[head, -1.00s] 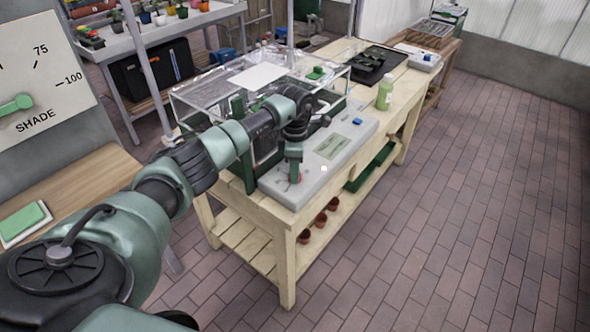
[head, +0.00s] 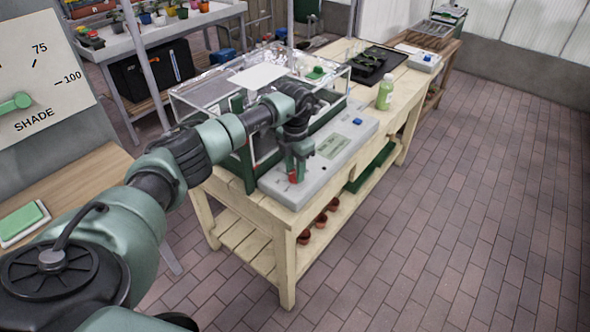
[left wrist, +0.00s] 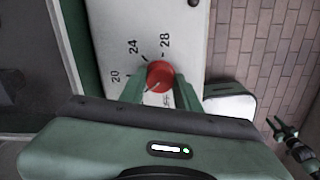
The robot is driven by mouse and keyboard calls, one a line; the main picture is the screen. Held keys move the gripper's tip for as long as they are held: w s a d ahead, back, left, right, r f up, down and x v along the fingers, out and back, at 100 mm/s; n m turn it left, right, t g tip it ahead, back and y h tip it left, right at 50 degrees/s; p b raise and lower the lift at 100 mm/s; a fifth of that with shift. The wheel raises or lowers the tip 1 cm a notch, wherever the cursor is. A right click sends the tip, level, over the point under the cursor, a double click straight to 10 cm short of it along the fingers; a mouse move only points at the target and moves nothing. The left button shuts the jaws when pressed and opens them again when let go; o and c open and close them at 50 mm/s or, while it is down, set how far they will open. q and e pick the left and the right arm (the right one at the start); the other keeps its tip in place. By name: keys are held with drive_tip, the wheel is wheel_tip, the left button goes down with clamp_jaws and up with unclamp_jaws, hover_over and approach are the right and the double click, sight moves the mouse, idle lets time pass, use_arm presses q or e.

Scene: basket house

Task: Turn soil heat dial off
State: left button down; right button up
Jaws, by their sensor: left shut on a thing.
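The soil heat dial is a red round knob (left wrist: 160,74) on a pale grey control box (left wrist: 148,25), with printed marks 20, 24 and 28 around it in the left wrist view. My left gripper (head: 295,176) is shut on the knob, with a green finger on each side. A pale line shows on the knob, but its exact setting is unclear. Lettering below the knob is partly hidden by the fingers. In the head view the box lies along the near edge of the wooden bench, with a greenish display (head: 333,146). A small green-and-black part at the left wrist view's right edge looks like my right gripper (left wrist: 276,124).
A glass-sided case (head: 220,95) stands behind the box. A blue button (head: 357,121) is on the box and a green bottle (head: 384,96) stands past it. A shade dial panel (head: 45,75) is at left. The brick floor (head: 470,200) at right is clear.

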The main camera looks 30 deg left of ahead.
use_arm(q)
drive_tip(key=n, duration=0.5)
drive_tip(key=shift+r+n+p, duration=0.1)
drive_tip(key=shift+n+p, duration=0.25)
drive_tip(key=shift+n, duration=0.05)
drive_tip(key=n+p, duration=0.1)
drive_tip(key=n, duration=0.4)
drive_tip(key=shift+n, duration=0.3)
drive_tip(key=shift+w, duration=0.1)
drive_tip(key=c, duration=1)
unclamp_jaws()
wheel_tip(320, 180, up, 8)
drive_tip(key=shift+f+b, duration=0.15)
drive_tip(key=shift+b, duration=0.45)
